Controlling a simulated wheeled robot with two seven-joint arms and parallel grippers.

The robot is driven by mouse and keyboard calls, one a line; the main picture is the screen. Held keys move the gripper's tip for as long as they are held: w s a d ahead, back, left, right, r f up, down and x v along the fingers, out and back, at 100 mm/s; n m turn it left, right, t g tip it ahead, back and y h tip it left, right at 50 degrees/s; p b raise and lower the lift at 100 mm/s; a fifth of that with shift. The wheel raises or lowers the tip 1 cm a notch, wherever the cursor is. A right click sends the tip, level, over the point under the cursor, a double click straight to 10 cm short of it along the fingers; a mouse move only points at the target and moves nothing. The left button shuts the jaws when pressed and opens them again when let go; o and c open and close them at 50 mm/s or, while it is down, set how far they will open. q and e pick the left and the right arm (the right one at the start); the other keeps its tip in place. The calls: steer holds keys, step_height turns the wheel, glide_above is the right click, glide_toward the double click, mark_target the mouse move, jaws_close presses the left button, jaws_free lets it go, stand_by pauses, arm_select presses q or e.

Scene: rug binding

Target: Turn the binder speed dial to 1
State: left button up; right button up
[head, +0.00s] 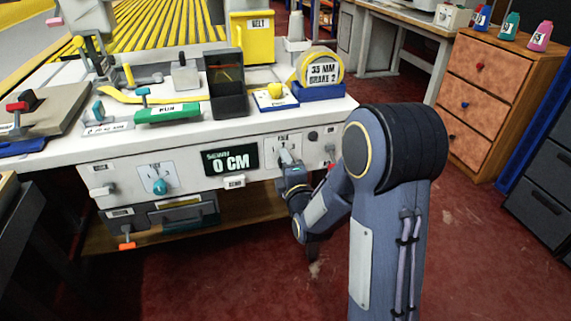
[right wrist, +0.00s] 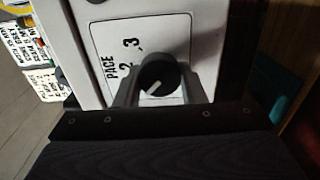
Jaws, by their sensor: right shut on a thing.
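The dial (right wrist: 160,76) is a round black knob with a white pointer line, on a white plate (right wrist: 118,34) that seems to read PACE. The figures 2 and 3 show beside it; no 1 is visible. The pointer slants to the lower left in the right wrist view, toward the left-hand finger, which hides part of the plate. My right gripper (right wrist: 160,90) is shut on the knob, a finger on each side. In the head view my right gripper (head: 289,167) is at the bench's front panel, largely covering the dial. My left gripper is out of view.
A teal knob (head: 159,186) and a 0 CM display (head: 230,160) are left on the same panel. A green-handled tool (head: 168,113), a black stand (head: 227,85) and a tape roll (head: 322,68) stand on the bench top. A wooden drawer cabinet (head: 500,85) is right; red floor lies between.

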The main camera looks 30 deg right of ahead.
stand_by(0.3)
steer(key=o, duration=1)
steer(key=p+v, duration=0.1)
steer(key=v, duration=0.6)
steer(key=shift+s+a, duration=0.1)
steer(key=shift+s, duration=0.25)
